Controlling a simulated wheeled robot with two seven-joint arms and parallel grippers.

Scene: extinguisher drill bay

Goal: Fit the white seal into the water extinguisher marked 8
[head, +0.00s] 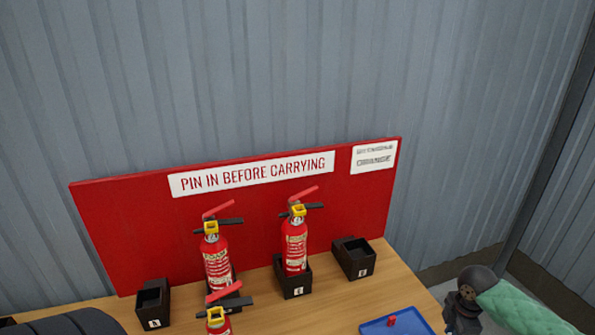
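Three red extinguishers with red levers and yellow collars show in the head view. One stands at the back left (217,262), its label seeming to read FOAM. One stands at the back right (294,247); its label is too small to read. The front one (216,325) is cut off by the lower edge. I cannot make out an 8 on any of them, so I cannot tell which is the water extinguisher marked 8. I see no white seal. Neither of my grippers can be made out.
Empty black holders stand at left (153,303) and right (354,257). A blue tray (403,326) with a small red piece (391,321) lies front right. A red board (130,240) backs the wooden table. A dark ridged round thing (75,322) fills the lower left.

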